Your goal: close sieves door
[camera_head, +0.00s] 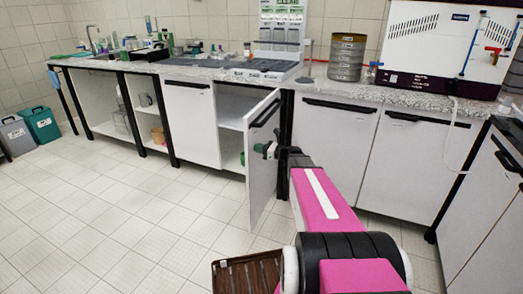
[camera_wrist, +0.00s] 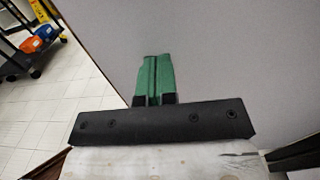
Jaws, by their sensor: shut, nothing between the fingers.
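The open cabinet door (camera_head: 262,165) is a white panel with a black handle along its top. It is swung outward from the lower cabinet, so part of the shelves behind shows. Whether the fingertips touch the panel I cannot tell.
The stone worktop (camera_head: 215,73) carries a stack of sieves (camera_head: 347,57), a white machine (camera_head: 440,45) and other items. A brown slatted object (camera_head: 246,275) lies on the floor. A trolley (camera_wrist: 30,40) shows in the wrist view.

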